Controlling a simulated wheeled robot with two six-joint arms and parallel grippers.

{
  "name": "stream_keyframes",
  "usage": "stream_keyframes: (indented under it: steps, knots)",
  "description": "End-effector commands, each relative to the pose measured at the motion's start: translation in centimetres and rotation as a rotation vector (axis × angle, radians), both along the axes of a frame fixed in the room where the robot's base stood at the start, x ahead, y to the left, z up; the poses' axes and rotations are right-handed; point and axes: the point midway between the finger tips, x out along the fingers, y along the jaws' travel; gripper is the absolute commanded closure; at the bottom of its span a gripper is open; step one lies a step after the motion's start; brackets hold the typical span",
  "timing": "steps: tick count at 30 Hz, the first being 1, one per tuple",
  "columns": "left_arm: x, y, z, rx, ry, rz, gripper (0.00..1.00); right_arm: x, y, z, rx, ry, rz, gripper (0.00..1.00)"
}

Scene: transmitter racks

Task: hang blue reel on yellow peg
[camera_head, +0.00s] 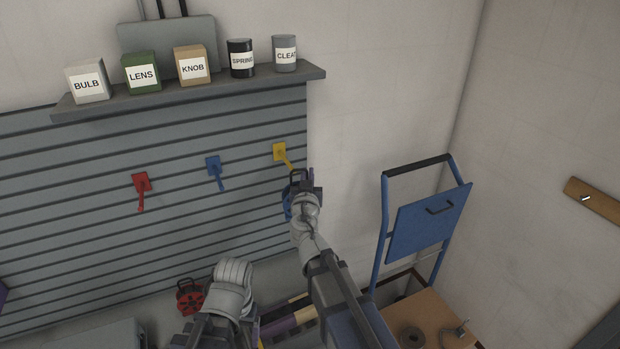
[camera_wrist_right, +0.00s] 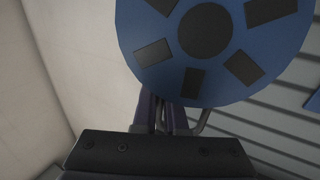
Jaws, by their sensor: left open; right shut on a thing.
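The yellow peg (camera_head: 280,152) sticks out from the slatted wall near its right end. The blue reel (camera_head: 288,204) is held in my right gripper (camera_head: 304,183), just below and slightly right of the peg, apparently off it. In the right wrist view the blue reel (camera_wrist_right: 278,38) shows its flat face with dark windows and a dark hub. My right gripper's fingers (camera_wrist_right: 168,116) are shut behind its lower edge; their exact grip is partly hidden. My left gripper (camera_head: 233,270) is low in the middle, open, its fingers mostly hidden by its wrist.
A blue peg (camera_head: 214,168) and a red peg (camera_head: 140,184) are left of the yellow one. A red reel (camera_head: 188,298) is low beside my left arm. A shelf (camera_head: 190,96) with labelled containers is above. A blue hand truck (camera_head: 428,222) stands at right.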

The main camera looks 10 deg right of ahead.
Motion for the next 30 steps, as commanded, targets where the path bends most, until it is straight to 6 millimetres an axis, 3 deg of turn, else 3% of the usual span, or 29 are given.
stream_keyframes:
  steps: [30]
  knots:
    - [0.0, 0.0, -0.8, 0.0, 0.0, 0.001, 0.18, 5.8, 1.3, -0.8, -0.001, -0.001, 0.006, 1.0]
